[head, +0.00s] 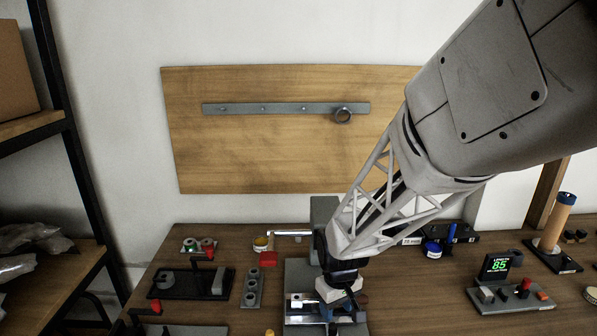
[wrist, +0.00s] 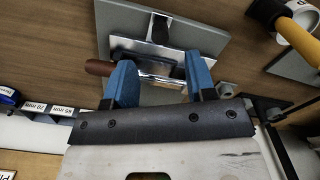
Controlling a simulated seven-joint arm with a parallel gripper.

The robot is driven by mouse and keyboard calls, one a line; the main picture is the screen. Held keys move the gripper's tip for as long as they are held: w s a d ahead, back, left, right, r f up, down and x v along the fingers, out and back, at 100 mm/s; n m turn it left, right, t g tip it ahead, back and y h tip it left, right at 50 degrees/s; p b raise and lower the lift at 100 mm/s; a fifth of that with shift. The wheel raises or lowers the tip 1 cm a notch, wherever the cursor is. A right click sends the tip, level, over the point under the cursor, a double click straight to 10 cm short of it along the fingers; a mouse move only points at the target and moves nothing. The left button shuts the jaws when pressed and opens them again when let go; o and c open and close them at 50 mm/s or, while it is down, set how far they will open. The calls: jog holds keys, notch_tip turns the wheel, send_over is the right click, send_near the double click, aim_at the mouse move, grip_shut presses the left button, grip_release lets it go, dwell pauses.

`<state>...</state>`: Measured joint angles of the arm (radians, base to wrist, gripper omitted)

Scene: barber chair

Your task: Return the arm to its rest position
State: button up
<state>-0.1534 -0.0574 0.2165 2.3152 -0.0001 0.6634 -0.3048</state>
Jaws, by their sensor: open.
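My gripper (head: 342,307) is low over the middle front of the bench in the head view, with my arm reaching down from the upper right. In the wrist view, the two blue fingers of my gripper (wrist: 162,78) are apart. A shiny metal piece (wrist: 150,55) with a brown handle end (wrist: 99,68) lies beyond and between the fingertips, on a grey plate (wrist: 205,38). I cannot tell whether the fingers touch it. In the head view my arm and gripper hide part of this fixture.
Left of my gripper are a grey block with holes (head: 253,288) and a black fixture (head: 190,284). Right are a display reading 85 (head: 498,265) and an orange-brown cylinder (head: 557,222). A wooden wall board (head: 240,150) stands behind. Open space lies above the bench.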

jog(key=s+d+r+m+t, duration=0.1)
jog(key=s+d+r, duration=0.3)
jog(key=s+r, duration=0.5)
jog(key=s+d+r+m+t, duration=0.1)
jog(key=s+d+r+m, duration=0.3)
jog(key=s+r, duration=0.6)
jog(key=shift+s+t, duration=0.3)
jog(key=shift+s, duration=0.55)
jog(key=shift+d, duration=0.1)
